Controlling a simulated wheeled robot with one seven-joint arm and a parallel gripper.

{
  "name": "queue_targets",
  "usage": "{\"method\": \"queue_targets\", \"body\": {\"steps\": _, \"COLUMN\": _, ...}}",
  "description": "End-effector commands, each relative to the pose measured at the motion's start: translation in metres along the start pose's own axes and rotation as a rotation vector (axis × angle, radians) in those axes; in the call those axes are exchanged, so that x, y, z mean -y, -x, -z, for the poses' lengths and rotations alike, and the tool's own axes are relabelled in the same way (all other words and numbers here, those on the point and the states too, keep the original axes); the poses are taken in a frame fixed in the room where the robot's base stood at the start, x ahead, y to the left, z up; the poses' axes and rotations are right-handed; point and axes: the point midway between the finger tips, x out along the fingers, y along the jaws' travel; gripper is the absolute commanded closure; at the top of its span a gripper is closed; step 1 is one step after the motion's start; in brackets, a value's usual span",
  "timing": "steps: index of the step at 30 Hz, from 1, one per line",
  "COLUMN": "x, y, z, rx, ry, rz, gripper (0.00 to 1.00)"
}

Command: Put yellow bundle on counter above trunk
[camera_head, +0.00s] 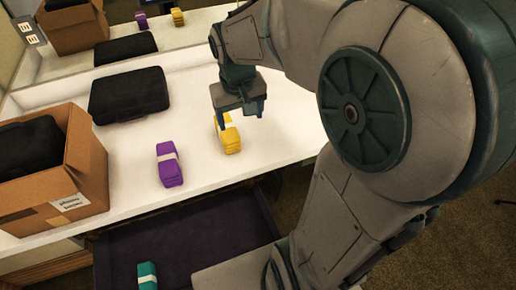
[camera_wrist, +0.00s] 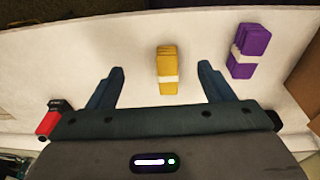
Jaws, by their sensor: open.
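The yellow bundle (camera_head: 230,140) with a white band lies on the white counter (camera_head: 205,183), above the dark open trunk (camera_head: 185,245). My gripper (camera_head: 240,113) is over the counter just behind the bundle and partly covers its far end. In the wrist view the yellow bundle (camera_wrist: 167,62) lies on the counter between the lines of my two spread fingers (camera_wrist: 160,78). The fingers are open and nothing is held. I cannot tell the exact height of the fingers above the counter.
A purple bundle (camera_head: 169,164) lies left of the yellow one. A teal bundle (camera_head: 147,275) is in the trunk. A cardboard box (camera_head: 87,165) and a black case (camera_head: 128,95) stand on the counter's left, before a mirror. A red object (camera_wrist: 48,124) shows in the wrist view.

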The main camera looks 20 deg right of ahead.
Motion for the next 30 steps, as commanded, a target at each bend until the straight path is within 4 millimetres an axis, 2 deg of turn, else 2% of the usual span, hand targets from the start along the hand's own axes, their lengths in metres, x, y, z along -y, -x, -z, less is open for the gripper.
{"method": "queue_targets", "body": {"steps": 1, "x": 0.000, "y": 0.008, "z": -0.018, "rx": -0.020, "ry": -0.003, "rz": 0.003, "gripper": 0.26}}
{"method": "queue_targets", "body": {"steps": 6, "x": 0.000, "y": 0.019, "z": -0.071, "rx": -0.068, "ry": -0.010, "rz": 0.021, "gripper": 0.26}}
{"method": "queue_targets", "body": {"steps": 9, "x": 0.001, "y": 0.020, "z": -0.093, "rx": -0.088, "ry": -0.014, "rz": 0.034, "gripper": 0.26}}
{"method": "queue_targets", "body": {"steps": 12, "x": 0.001, "y": 0.020, "z": -0.108, "rx": -0.101, "ry": -0.016, "rz": 0.044, "gripper": 0.26}}
{"method": "queue_targets", "body": {"steps": 17, "x": 0.002, "y": 0.019, "z": -0.117, "rx": -0.108, "ry": -0.017, "rz": 0.050, "gripper": 0.26}}
{"method": "queue_targets", "body": {"steps": 30, "x": 0.002, "y": 0.019, "z": -0.116, "rx": -0.107, "ry": -0.017, "rz": 0.050, "gripper": 0.26}}
